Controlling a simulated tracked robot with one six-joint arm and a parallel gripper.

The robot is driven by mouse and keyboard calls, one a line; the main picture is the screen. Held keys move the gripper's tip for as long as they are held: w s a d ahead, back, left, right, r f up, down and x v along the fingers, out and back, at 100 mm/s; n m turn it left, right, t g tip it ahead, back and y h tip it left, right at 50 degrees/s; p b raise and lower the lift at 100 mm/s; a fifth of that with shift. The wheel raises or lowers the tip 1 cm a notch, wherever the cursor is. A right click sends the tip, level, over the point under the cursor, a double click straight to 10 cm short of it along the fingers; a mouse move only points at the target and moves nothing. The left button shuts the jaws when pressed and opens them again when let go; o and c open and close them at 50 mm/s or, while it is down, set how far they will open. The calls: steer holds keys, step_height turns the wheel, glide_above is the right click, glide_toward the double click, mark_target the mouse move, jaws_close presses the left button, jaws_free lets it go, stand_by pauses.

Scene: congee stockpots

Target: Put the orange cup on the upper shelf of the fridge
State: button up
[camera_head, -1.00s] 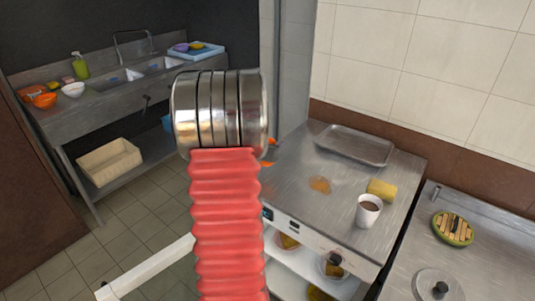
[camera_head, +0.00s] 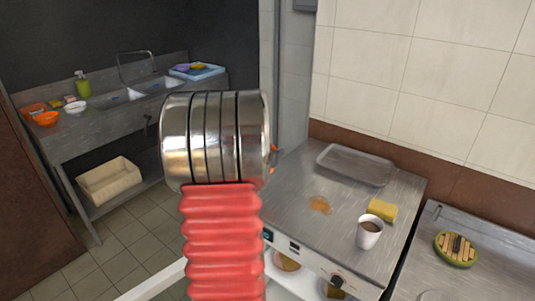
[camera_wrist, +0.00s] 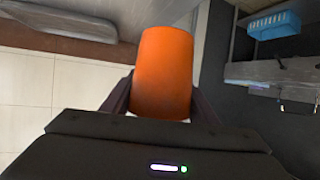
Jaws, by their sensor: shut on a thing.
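The orange cup (camera_wrist: 163,72) fills the middle of the wrist view, between the dark fingers of my gripper (camera_wrist: 160,98), which is shut on it. In the head view, only a small orange patch (camera_head: 274,155) shows past my arm, which hides the gripper and most of the cup. What looks like the fridge is a steel-topped unit (camera_head: 300,205) with a front panel, right of my arm. Below its top, a white inner surface (camera_head: 290,283) shows with some food on it. I cannot tell its upper shelf clearly.
On the steel top are a metal tray (camera_head: 355,165), a yellow sponge-like block (camera_head: 382,210), a white mug (camera_head: 369,233) and a brownish spill (camera_head: 320,205). A sink counter (camera_head: 130,100) stands at the left.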

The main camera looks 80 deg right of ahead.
steer(key=w+a+f+n+t+y, duration=0.1)
steer(key=w+a+n+t, duration=0.25)
steer(key=w+a, duration=0.75)
steer(key=w+a+f+n+t+y, duration=0.1)
steer(key=w+a+n+t+y, duration=0.2)
steer(key=w+a, duration=0.75)
steer(key=w+a+f+n+t, duration=0.1)
steer(key=w+a+n+t, duration=0.4)
steer(key=w, duration=1.1)
steer(key=w+a+f+n+t+y, duration=0.1)
steer(key=w+a+n+y, duration=0.1)
steer(key=a, duration=1.2)
steer(key=w+a+f+n+t+y, duration=0.1)
steer(key=w+a+n+y, duration=0.2)
steer(key=a, duration=1)
steer(key=w+a+f+n+t+y, duration=0.1)
steer(key=w+a+y, duration=0.3)
steer(key=a, duration=1)
steer(key=shift+w+a+n+y, duration=0.15)
steer(key=shift+a+n+y, duration=0.15)
steer(key=shift+n, duration=0.55)
steer(key=shift+d+t, duration=0.1)
steer(key=shift+t, duration=0.15)
